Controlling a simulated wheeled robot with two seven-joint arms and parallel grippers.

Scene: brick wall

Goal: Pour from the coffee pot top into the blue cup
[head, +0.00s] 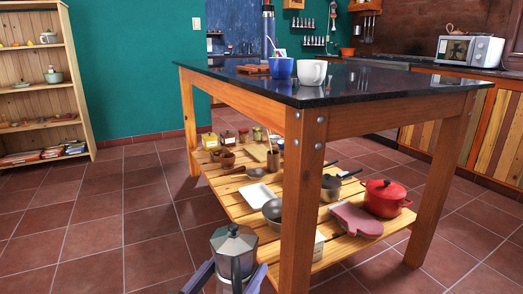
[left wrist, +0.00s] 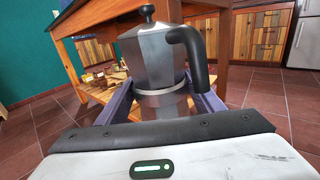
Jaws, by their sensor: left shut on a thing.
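The coffee pot top (head: 235,243) is a grey metal faceted pot with a black knob and a black handle. My left gripper (head: 225,279) is shut on it around its lower part, and holds it upright in front of the island table, below the tabletop. In the left wrist view the coffee pot top (left wrist: 150,58) stands between the two purple fingers of my left gripper (left wrist: 165,100), with its handle to the right. My right gripper is not in view.
A white cup (head: 312,72) stands just right of the blue cup. A tall blue bottle (head: 268,30) is behind them. The island's tabletop edge (head: 340,100) and wooden leg (head: 303,190) are close to the pot. The lower shelf holds a red pot (head: 384,198) and pans.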

